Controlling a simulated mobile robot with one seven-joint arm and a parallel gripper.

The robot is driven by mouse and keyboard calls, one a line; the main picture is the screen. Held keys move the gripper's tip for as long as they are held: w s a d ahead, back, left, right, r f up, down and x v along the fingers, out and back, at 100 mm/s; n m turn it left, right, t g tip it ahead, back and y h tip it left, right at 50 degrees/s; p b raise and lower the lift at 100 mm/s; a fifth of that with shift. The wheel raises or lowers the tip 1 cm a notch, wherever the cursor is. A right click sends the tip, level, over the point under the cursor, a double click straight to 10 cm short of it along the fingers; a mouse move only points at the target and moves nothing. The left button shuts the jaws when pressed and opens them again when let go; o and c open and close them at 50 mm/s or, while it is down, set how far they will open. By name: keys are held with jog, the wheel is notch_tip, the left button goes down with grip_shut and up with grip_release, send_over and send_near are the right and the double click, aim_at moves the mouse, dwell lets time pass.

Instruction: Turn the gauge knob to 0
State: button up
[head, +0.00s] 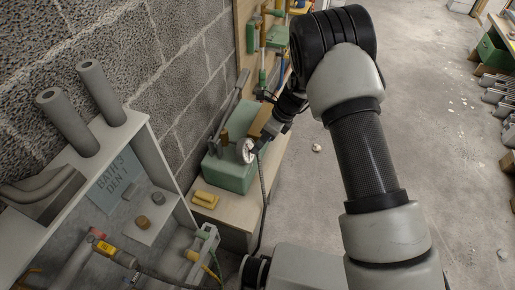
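A green box-shaped unit (230,170) stands on a low bench by the block wall. A round white face (245,151), which looks like the gauge dial, is on its side toward my gripper. My gripper (256,148) is right at this face, with my arm reaching in from the right. The knob itself is too small and covered by my gripper to make out, and its setting cannot be read. I cannot tell whether the fingers are apart, closed or touching the knob.
A yellow object (205,199) lies on the bench (236,213) in front of the green unit. A shelf unit (163,158) with grey tubes (68,122) stands at the left. Tools hang on a board (245,40) behind. The concrete floor at the right is mostly clear.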

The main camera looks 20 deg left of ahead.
jog(key=shift+x, duration=1.45)
jog(key=shift+c, duration=0.4)
grip_shut()
